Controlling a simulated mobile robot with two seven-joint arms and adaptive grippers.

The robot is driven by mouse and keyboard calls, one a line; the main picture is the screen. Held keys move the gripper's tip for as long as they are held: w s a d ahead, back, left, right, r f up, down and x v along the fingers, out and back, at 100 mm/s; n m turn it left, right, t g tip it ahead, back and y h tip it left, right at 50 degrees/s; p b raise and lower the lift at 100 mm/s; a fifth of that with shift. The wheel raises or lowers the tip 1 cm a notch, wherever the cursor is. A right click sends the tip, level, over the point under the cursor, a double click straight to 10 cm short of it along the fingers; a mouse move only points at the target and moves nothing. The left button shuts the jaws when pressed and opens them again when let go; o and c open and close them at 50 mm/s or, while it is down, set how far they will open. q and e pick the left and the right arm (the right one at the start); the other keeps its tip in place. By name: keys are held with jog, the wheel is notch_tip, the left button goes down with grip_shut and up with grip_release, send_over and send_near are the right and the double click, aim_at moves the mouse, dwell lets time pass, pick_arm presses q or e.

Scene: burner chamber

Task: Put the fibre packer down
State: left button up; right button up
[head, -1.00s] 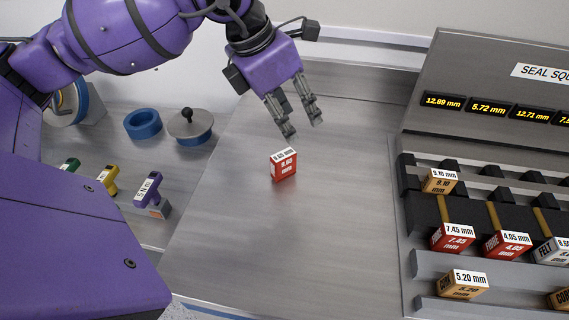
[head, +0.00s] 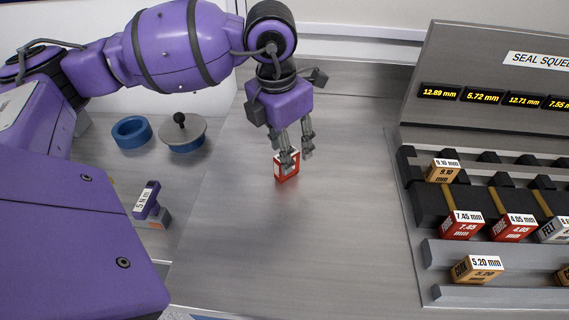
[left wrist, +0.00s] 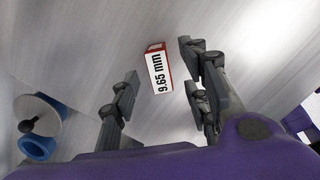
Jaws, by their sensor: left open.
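A small red block with a white label (head: 291,175) stands on the bare metal bench. In the left wrist view its label reads 9.65 mm (left wrist: 161,74); I take it as the fibre packer. My left gripper (head: 298,160) is open, directly above it, fingers pointing down. In the head view one finger covers part of the block. In the left wrist view the block shows between the open fingertips, with clear space on both sides. I cannot tell whether the fingertips reach below its top. My right gripper is in neither current view.
A grey rack (head: 432,252) at right holds several labelled blocks, below a panel of yellow readouts (head: 482,96). At left are a blue ring (head: 131,132), a knobbed lid (head: 182,133) and a purple-handled tool (head: 147,200). The bench around the red block is clear.

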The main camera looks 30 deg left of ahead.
pick_arm(q)
jog(key=shift+w+f, duration=0.2)
jog(key=shift+f, duration=1.2)
grip_shut()
jog(key=shift+r, duration=0.15)
jog(key=shift+r, duration=0.25)
notch_tip(320, 180, up, 2)
jog(key=shift+r+b, duration=0.1)
jog(key=shift+b, duration=0.2)
jog(key=s+d+r, duration=0.8)
jog(key=s+r, duration=0.2)
jog(key=s, duration=0.1)
jog(key=shift+s+d, duration=0.15)
jog(key=shift+d, duration=0.05)
